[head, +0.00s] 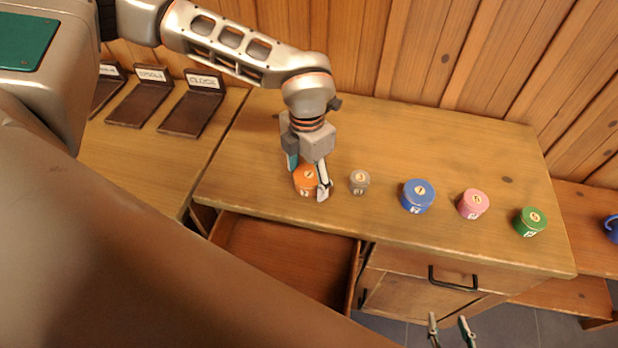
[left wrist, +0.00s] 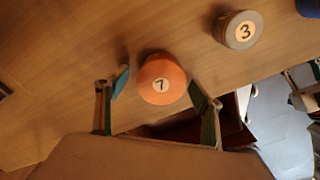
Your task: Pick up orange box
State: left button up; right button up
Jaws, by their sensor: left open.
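The orange box (head: 303,184) is a small round orange container with a pale numbered disc on its lid. It stands upright on the wooden cabinet top, near the front edge above the open drawer. My left gripper (head: 307,176) points down over it, open, with one finger on each side, and hides part of it. My right gripper (head: 449,330) is open and empty at the bottom, in front of the cabinet.
A grey round box (head: 359,181) stands close to the right of my left gripper. Blue (head: 417,196), pink (head: 473,203) and green (head: 530,221) round boxes stand further right. An open drawer (head: 287,257) juts out below. Dark labelled stands (head: 192,108) are at left.

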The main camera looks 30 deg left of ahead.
pick_arm(q)
jog(key=c, duration=1.2)
jog(key=shift+r, duration=0.1)
